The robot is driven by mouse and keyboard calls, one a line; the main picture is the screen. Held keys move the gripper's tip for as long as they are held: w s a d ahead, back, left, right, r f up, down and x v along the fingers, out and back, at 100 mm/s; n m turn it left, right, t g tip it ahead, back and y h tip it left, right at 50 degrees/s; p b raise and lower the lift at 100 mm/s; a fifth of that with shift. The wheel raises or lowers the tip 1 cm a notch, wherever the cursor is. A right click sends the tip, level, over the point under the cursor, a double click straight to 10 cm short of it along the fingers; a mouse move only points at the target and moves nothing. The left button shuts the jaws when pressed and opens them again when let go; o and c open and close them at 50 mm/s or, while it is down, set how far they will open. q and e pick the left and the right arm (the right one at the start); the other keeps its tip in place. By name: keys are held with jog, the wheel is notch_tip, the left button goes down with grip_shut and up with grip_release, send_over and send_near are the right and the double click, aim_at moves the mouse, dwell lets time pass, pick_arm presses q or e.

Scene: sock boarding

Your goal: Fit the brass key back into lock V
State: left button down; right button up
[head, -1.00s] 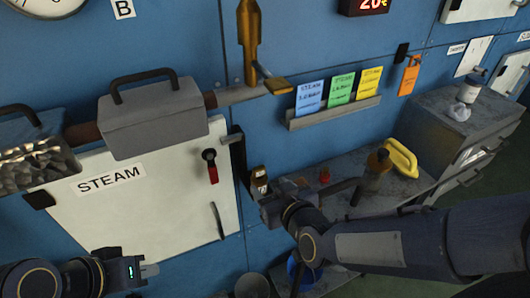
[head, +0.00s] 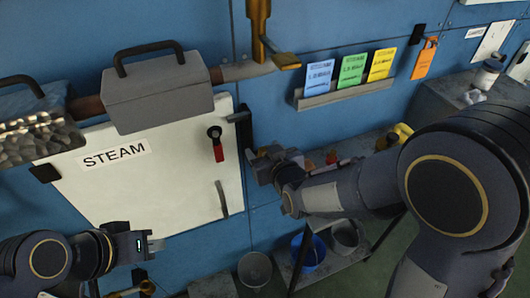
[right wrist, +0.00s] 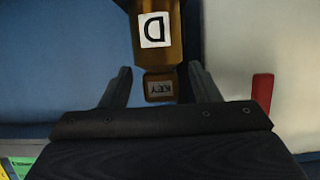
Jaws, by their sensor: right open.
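In the right wrist view a brass lock body (right wrist: 158,22) bears an upside-down D label. A brass block marked KEY (right wrist: 159,87), also upside down, sits against its near end, and I take it for the brass key. My right gripper (right wrist: 158,88) is open, with one finger on each side of the key block and gaps showing. In the head view my right gripper (head: 262,165) is by the steam door's right edge and hides the lock. My left gripper (head: 155,246) is below the door, its jaws unclear. I see no V label.
The white STEAM door (head: 150,180) has a red-tipped handle (head: 217,145). A grey box (head: 158,95) and brass valve (head: 262,35) are above it. A card rack (head: 345,92) hangs at right. Buckets (head: 255,269) stand below; a bench is partly behind my right arm.

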jog(key=c, duration=1.2)
jog(key=shift+r, duration=0.1)
